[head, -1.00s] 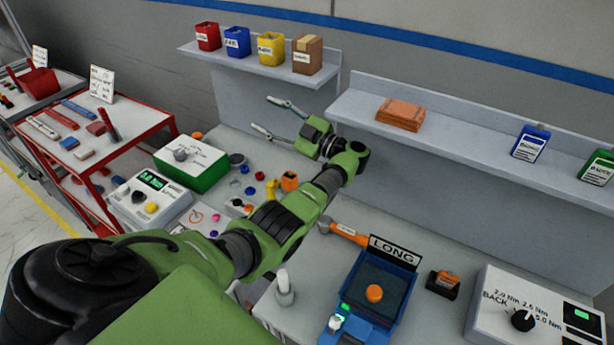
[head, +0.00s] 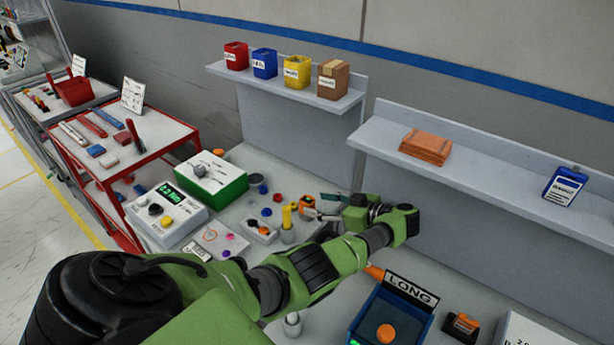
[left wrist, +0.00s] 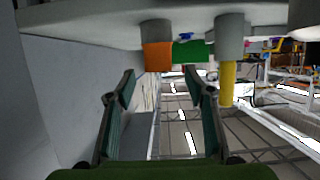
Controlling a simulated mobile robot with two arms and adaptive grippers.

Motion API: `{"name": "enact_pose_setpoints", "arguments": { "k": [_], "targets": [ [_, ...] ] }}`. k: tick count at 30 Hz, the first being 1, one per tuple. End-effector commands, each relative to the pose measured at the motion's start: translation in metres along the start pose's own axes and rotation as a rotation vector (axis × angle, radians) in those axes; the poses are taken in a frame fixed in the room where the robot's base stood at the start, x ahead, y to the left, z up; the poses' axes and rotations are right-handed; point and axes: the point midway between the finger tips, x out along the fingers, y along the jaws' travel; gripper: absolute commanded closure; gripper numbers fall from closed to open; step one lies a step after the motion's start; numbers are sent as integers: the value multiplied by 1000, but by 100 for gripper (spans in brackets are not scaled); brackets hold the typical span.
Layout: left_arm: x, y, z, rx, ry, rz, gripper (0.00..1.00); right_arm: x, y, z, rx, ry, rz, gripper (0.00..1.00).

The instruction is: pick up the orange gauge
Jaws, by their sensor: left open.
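The orange gauge (head: 306,202) stands on the grey table beside a yellow piece (head: 287,215). In the left wrist view the picture looks upside down; the orange gauge (left wrist: 158,57) sits on a grey round base, just beyond the fingertips and between their lines. My left gripper (head: 318,206) is low over the table, with its fingers pointing left at the gauge. It is open and empty, as the two spread fingers (left wrist: 160,80) show. Fingers and gauge partly overlap in the head view, so contact cannot be told there. My right gripper is not in view.
The yellow piece (left wrist: 228,83) on its own grey base is close on the right in the wrist view. A green box (head: 215,180) and a display unit (head: 165,215) stand left. The back panel (head: 295,140) rises behind. A blue bin (head: 380,318) is at front right.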

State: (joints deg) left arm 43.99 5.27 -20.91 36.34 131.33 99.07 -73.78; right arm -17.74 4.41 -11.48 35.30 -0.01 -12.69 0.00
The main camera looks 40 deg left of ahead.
Motion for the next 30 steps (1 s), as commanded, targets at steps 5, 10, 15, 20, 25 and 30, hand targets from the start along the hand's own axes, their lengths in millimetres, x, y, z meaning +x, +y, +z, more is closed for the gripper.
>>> {"name": "enact_pose_setpoints", "arguments": {
  "k": [5, 10, 15, 20, 25, 30],
  "targets": [
    [14, 1, 2, -2, 2, 0, 51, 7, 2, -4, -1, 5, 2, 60],
    [41, 3, 7, -3, 4, -1, 51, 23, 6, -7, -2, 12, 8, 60],
    [55, 3, 4, -1, 1, 1, 51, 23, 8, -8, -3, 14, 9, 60],
    [56, 3, 4, -1, -1, 1, 51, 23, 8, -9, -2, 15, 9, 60],
    [56, 3, 4, -1, -1, 1, 72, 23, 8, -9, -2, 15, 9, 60],
    [56, 2, 4, 0, -1, 1, 95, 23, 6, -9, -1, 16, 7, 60]
  ]
}}
